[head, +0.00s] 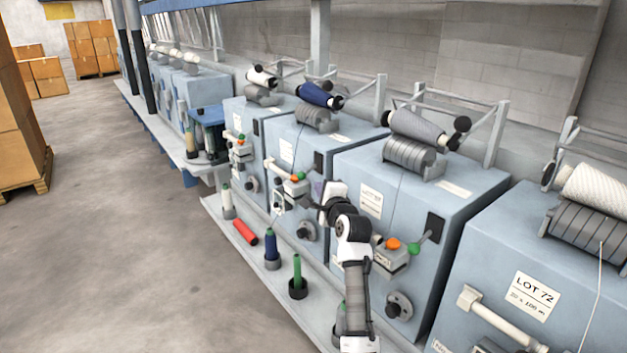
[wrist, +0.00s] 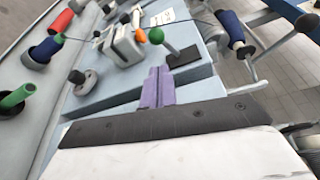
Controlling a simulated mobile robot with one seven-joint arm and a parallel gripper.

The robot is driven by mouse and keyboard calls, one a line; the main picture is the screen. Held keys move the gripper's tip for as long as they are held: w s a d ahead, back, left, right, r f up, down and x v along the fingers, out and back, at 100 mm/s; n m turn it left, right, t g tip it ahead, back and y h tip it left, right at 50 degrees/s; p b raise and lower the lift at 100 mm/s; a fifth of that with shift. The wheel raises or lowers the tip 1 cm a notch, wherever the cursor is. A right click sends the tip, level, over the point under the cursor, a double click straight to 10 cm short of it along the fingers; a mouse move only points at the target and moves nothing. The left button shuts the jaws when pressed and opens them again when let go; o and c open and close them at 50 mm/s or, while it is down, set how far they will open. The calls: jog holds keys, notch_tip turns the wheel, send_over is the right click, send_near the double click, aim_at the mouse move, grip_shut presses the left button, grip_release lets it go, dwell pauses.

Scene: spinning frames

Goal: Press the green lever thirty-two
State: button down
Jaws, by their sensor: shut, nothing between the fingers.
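Several machine units each carry a green-balled lever. One green-balled lever (head: 299,176) is on the unit with the navy package, just left of my gripper (head: 317,188). In the wrist view a green-balled lever (wrist: 155,35) stands beyond my fingertips, apart from them, beside an orange knob (wrist: 140,36). My gripper (wrist: 159,72) has purple fingers, closed together and empty. Another green-balled lever (head: 414,249) is on the nearer unit, right of my arm. A farther one (head: 241,138) is at the left. I cannot read number thirty-two on any label.
A front ledge holds a green bobbin (head: 297,268), a navy bobbin (head: 271,245) and a lying red bobbin (head: 245,232). Round knobs (head: 306,231) stick out of the unit fronts. Boxes on pallets (head: 20,135) stand left. The floor between is clear.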

aim_at(301, 176)
jog(key=x, duration=0.6)
jog(key=shift+w+p, duration=0.15)
jog(key=shift+p, duration=0.2)
